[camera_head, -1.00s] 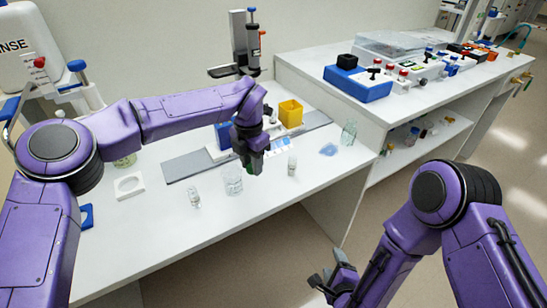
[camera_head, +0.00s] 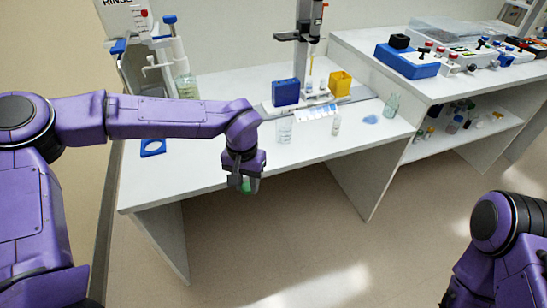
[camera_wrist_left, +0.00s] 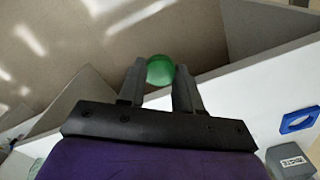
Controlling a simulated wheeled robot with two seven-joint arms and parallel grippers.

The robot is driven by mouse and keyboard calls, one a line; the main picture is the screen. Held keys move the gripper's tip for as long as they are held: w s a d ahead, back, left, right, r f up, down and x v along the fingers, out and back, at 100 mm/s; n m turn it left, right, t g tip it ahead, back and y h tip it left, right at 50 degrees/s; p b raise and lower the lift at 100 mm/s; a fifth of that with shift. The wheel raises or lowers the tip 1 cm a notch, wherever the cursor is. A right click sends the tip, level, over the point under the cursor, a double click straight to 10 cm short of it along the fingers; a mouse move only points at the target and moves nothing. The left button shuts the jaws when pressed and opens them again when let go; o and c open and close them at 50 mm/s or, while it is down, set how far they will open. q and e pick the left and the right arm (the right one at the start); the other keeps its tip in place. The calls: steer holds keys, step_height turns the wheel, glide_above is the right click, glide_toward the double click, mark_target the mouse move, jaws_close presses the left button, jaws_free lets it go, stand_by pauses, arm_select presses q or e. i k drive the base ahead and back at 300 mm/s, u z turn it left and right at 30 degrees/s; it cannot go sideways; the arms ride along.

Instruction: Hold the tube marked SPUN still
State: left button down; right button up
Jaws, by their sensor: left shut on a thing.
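My left gripper (camera_head: 243,186) is shut on a green round-ended thing (camera_head: 250,185), which may be the cap of a tube. It hangs just in front of the bench's front edge, over the floor. In the left wrist view, the green end (camera_wrist_left: 160,70) sits between the two grey fingers. The rest of what I hold is hidden, and no SPUN marking can be read. My right arm shows at the lower right of the head view; its gripper is out of the frame.
The white bench (camera_head: 210,174) holds a clear beaker (camera_head: 285,130), a small vial (camera_head: 336,125), a blue block (camera_head: 286,92), a yellow box (camera_head: 340,83) and a blue ring holder (camera_head: 153,147). A bottle (camera_head: 391,105) stands farther right. Open floor lies in front.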

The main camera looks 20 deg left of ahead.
mark_target(337, 120)
steer(key=z, duration=0.05)
steer(key=k, duration=0.85)
steer(key=u, duration=0.75)
steer(key=i, duration=1.45)
steer(key=z, duration=0.5)
